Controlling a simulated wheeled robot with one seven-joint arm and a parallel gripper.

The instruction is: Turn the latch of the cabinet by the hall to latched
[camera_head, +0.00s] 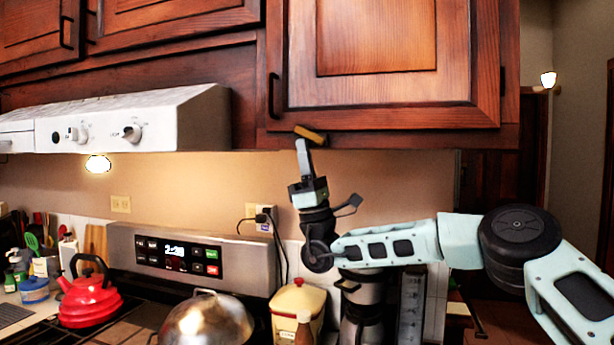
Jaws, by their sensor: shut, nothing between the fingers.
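The cabinet by the hall (376,38) is dark wood, on the upper right, with its door shut and a black handle (273,95) at the door's left edge. A small yellow-brown latch (311,134) sits at the cabinet's lower edge, near the door's bottom left corner. It lies slanted, its right end lower than its left. My gripper (302,148) points up from below, shut and empty. Its tips are just under the latch, close to its left half; I cannot tell whether they touch it.
A white range hood (135,122) is left of the gripper. Below are a red kettle (88,296), a metal domed lid (206,320), a cream canister (297,308) and a dark appliance (362,300). The wall between counter and cabinet is mostly clear. A hallway opens at right.

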